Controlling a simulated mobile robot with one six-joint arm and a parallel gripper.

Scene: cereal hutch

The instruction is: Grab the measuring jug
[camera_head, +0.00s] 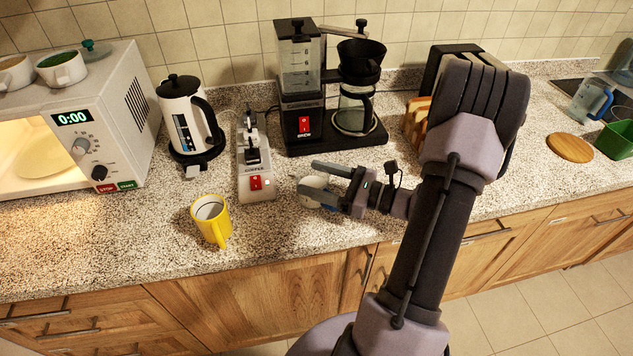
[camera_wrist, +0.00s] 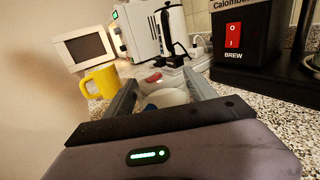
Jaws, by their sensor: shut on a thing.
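The measuring jug appears to be the clear jug with a blue handle (camera_head: 586,103) at the far right of the counter, beside a round wooden board. My gripper (camera_head: 318,190) is far to its left, low over the counter in front of the coffee maker. It is shut on a small pale round cup (camera_head: 311,187), which also shows between the fingers in the wrist view (camera_wrist: 172,98). A blue patch shows on or beside the cup there. The fingers hide much of the cup, and I cannot tell whether it touches the counter.
A yellow mug (camera_head: 211,220) and a grey device with a red switch (camera_head: 255,165) stand left of my gripper. The coffee maker (camera_head: 303,100) is behind it. The wooden board (camera_head: 570,148) and a green container (camera_head: 616,140) are near the jug.

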